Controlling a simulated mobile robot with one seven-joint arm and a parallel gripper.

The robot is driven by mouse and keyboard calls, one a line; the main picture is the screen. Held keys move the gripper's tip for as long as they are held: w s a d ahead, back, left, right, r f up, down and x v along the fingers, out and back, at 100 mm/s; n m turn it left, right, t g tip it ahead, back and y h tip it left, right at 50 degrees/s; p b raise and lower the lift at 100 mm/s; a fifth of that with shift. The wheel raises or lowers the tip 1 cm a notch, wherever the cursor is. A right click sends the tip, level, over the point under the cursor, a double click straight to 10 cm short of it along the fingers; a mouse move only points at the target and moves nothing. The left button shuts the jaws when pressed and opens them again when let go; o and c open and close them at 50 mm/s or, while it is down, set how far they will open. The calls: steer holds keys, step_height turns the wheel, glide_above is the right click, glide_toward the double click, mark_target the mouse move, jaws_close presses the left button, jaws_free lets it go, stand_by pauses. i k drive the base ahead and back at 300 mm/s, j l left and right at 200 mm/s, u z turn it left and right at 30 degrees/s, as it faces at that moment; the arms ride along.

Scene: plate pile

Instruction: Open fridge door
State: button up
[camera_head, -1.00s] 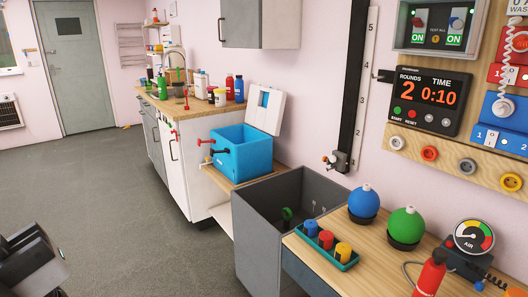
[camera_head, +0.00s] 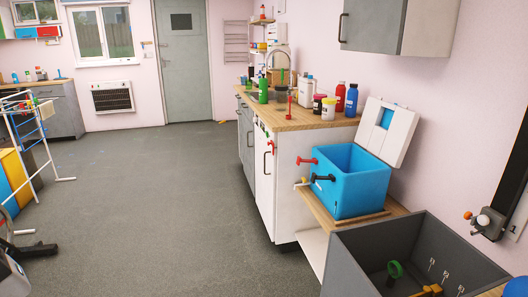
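No fridge can be made out for certain. A white-fronted unit (camera_head: 262,190) under the wooden counter has a dark vertical handle, and its door looks shut; I cannot tell whether it is a fridge or a cupboard. A grey front (camera_head: 245,140) stands farther along the same counter, also looking shut. A grey wall cabinet (camera_head: 398,25) with a dark handle hangs above, shut. My gripper is not clearly in view; only part of a pale and dark object shows at the bottom left edge, and I cannot tell what it is.
A blue box (camera_head: 348,182) with red and black taps and a raised white lid stands right of the counter. A grey open bin (camera_head: 362,250) is in the right foreground. A white drying rack (camera_head: 38,150) stands left. The middle grey floor (camera_head: 155,200) is clear.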

mark_target(269, 180)
steer(key=i+u, duration=0.25)
steer(key=i, duration=0.3)
steer(key=i+u, duration=0.3)
steer(key=i, duration=0.25)
steer(key=i+j+z, duration=0.1)
steer(key=i, duration=0.5)
steer(key=i+j+z, duration=0.1)
steer(key=i, duration=0.5)
steer(key=i+j+z, duration=0.45)
steer(key=i+j, duration=0.2)
steer(key=i, duration=0.1)
